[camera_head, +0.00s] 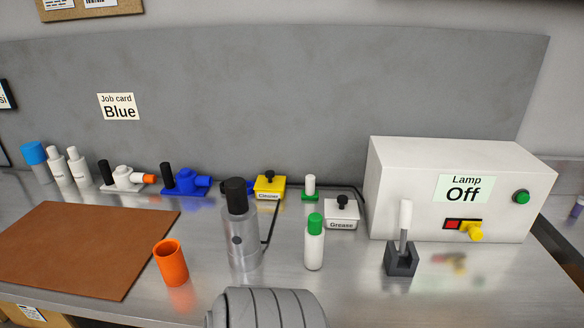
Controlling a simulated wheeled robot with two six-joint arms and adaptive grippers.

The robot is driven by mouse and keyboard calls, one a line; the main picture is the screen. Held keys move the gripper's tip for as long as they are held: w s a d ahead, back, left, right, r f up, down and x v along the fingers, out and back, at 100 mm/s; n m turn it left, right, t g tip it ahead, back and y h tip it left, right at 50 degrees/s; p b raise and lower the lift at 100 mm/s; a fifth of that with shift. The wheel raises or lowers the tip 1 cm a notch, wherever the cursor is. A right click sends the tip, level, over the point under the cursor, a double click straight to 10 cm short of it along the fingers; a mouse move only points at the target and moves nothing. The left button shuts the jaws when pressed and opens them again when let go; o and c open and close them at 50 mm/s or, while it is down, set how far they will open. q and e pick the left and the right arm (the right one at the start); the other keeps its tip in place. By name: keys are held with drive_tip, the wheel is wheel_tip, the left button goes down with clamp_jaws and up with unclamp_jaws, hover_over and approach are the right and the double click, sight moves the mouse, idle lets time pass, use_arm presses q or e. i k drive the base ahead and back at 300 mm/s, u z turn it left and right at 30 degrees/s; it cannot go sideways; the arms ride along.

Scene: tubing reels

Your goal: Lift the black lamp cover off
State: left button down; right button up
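A black cap (236,194) sits upright on top of a silver-grey cylinder (242,240) near the middle of the bench; it looks like the black lamp cover. A black cable beside the cylinder runs back along the bench toward the white box (405,180). The box carries a "Lamp Off" label (463,189), a green button (521,197) and a yellow knob (475,231) by a red patch.
An orange cup (172,264), a green-capped white bottle (314,242) and a dark holder with a white-handled tool (401,257) stand near the cylinder. Yellow (269,188) and white (341,214) lidded boxes stand behind. A brown mat (85,245) lies left.

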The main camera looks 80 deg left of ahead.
sight(235, 188)
drive_tip(key=z, duration=0.3)
drive_tip(key=k, duration=0.1)
drive_tip(key=u, duration=0.35)
drive_tip(key=i, duration=0.1)
drive_tip(key=u, duration=3.1)
